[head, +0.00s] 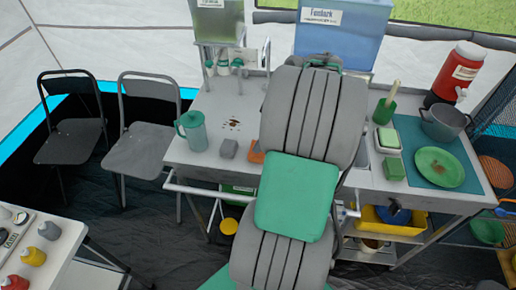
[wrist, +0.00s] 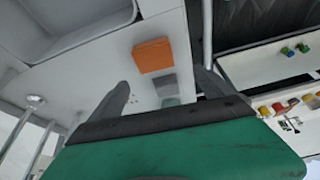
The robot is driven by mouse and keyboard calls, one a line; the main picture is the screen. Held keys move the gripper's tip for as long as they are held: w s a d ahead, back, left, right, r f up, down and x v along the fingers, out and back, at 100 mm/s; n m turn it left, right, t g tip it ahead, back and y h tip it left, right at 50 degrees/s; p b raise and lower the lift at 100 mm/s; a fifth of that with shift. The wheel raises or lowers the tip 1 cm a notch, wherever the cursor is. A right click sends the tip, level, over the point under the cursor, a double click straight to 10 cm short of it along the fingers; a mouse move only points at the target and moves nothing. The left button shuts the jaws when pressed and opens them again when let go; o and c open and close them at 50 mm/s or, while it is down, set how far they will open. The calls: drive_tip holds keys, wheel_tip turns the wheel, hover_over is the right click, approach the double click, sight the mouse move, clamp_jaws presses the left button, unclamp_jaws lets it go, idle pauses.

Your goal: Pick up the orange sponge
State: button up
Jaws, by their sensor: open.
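The orange sponge (head: 256,151) lies on the white counter, partly hidden behind my grey and green arm in the head view. In the wrist view the orange sponge (wrist: 152,54) shows whole, beyond my fingertips and between their lines. My gripper (wrist: 166,88) is open, with its two dark fingers wide apart and nothing held. The sponge looks clear of both fingers. In the head view my gripper is hidden behind my arm.
A grey block (head: 229,148) sits just left of the sponge, with a teal pitcher (head: 192,131) farther left. A sink basin (wrist: 70,25) shows in the wrist view. A green plate (head: 438,167) and a pot (head: 444,123) stand on the counter's right side.

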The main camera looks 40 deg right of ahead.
sight(253, 157)
drive_tip(key=f, duration=0.2)
drive_tip(key=w+f+p, duration=0.1)
drive_tip(key=f, duration=0.4)
drive_tip(key=shift+w+f, duration=0.25)
drive_tip(key=c, duration=1.4)
